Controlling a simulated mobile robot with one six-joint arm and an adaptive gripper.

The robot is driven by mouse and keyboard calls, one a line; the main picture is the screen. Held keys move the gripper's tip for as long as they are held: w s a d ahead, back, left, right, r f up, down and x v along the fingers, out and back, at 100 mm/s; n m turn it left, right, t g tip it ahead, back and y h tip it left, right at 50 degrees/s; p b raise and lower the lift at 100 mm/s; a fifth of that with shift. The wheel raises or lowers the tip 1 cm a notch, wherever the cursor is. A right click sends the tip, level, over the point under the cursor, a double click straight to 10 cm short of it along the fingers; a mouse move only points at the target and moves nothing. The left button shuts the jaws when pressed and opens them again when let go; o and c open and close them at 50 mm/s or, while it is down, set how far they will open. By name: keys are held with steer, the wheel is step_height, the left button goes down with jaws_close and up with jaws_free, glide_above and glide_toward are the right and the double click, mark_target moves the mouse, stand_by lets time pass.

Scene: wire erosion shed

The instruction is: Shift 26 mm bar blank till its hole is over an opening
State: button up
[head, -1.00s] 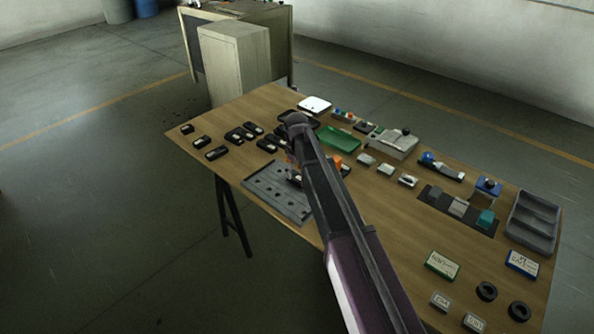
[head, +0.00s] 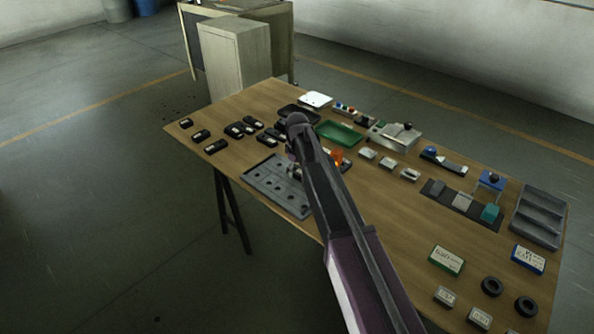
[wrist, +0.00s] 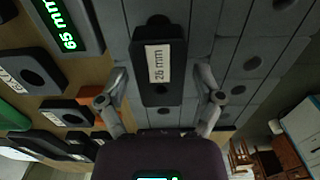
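The black bar blank with a white label (wrist: 158,64), which reads about 26 mm, lies on the grey plate with round openings (wrist: 240,65) in the wrist view. A dark round spot shows at its far end and another near its close end; I cannot tell whether its hole is over an opening. My gripper (wrist: 161,85) has one finger on each side of the bar, with a visible gap on both sides. In the head view the plate (head: 262,186) is at the table's near left edge, and my arm hides the bar and most of the gripper.
Several black labelled blanks (head: 216,146) lie left on the table. A green tray (head: 338,136) is behind my arm. Small boxes and a grey tray (head: 540,218) are right.

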jaws_close()
steer(key=shift+w+a, duration=0.5)
steer(key=shift+a, duration=0.15)
steer(key=o, duration=0.5)
jaws_free()
steer(key=shift+s+d, duration=0.1)
steer(key=shift+s, duration=0.05)
